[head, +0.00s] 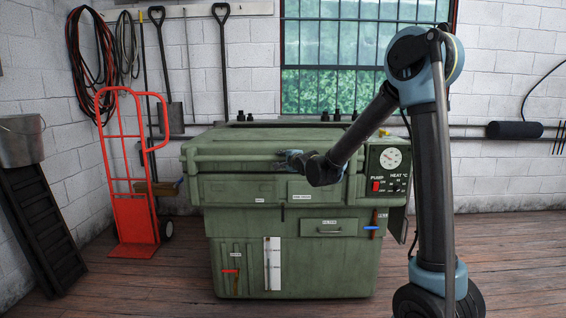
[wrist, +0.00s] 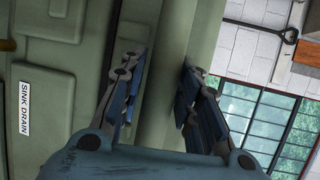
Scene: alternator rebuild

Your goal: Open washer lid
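The green parts washer (head: 290,240) stands against the back wall with its lid (head: 235,140) down. A bar-like front edge of the lid (head: 230,157) runs across the washer's front. My gripper (head: 291,160) is at this edge, right of its middle. In the wrist view my gripper (wrist: 161,62) is open, with one dark finger on each side of a green rail-like edge (wrist: 172,45). Gaps show beside the fingers, and I cannot tell whether either touches the edge. The washer's front with a "SINK DRAIN" label (wrist: 25,108) shows at the left there.
A control panel (head: 388,172) with a gauge and red switch is at the washer's right. A red hand truck (head: 130,180) stands to the left. A barred window (head: 350,60) is behind. The wooden floor (head: 140,285) at the front left is clear.

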